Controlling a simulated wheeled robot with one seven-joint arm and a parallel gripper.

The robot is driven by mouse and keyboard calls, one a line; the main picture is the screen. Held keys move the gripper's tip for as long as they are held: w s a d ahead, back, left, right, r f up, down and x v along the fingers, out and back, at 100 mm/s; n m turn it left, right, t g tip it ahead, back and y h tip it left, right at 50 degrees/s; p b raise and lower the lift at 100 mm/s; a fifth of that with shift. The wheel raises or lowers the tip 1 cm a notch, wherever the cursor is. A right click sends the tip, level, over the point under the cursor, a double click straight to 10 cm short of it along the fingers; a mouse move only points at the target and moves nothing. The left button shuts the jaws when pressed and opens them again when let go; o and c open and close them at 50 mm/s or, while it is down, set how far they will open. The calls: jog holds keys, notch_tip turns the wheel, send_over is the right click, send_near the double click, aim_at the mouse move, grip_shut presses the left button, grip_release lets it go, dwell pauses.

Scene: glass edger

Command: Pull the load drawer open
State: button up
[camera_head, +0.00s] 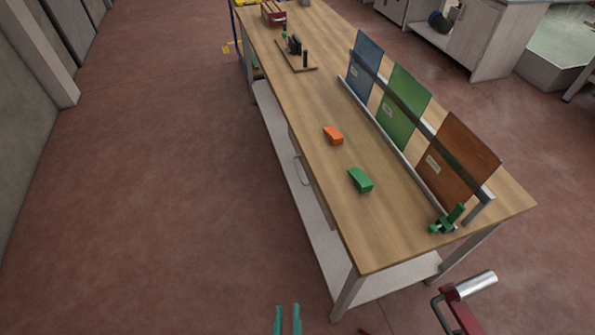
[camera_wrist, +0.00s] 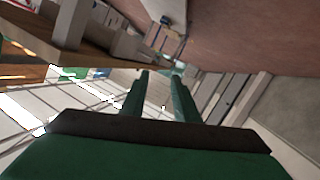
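The load drawer (camera_head: 314,177) is set under the left long edge of the wooden workbench (camera_head: 390,237). Its front is grey and looks flush with the bench side, so it appears shut. A thin loop handle (camera_head: 299,171) shows on that front. My gripper (camera_head: 288,312) is at the bottom edge of the head view, on the floor side of the bench and well apart from the handle. In the wrist view my gripper (camera_wrist: 159,82) shows two green fingers spread apart with nothing between them. I cannot make out the drawer handle in the wrist view.
On the bench are an orange block (camera_head: 333,135), a green block (camera_head: 360,180) and a rack (camera_head: 410,170) with blue, green and brown panels. A lower shelf (camera_head: 316,222) runs under the bench. The floor (camera_head: 170,200) left of the bench is clear.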

jog(key=w+f+n, duration=0.3)
jog(key=w+f, duration=0.1)
jog(key=w, duration=0.6)
jog(key=n+t+h, duration=0.1)
jog(key=n, duration=0.7)
send_near(298, 171)
jog(key=w, duration=0.3)
jog(key=w+f, duration=0.1)
jog(key=w, duration=0.6)
jog(key=shift+d+f, duration=0.35)
jog(key=shift+f, duration=0.05)
grip_shut()
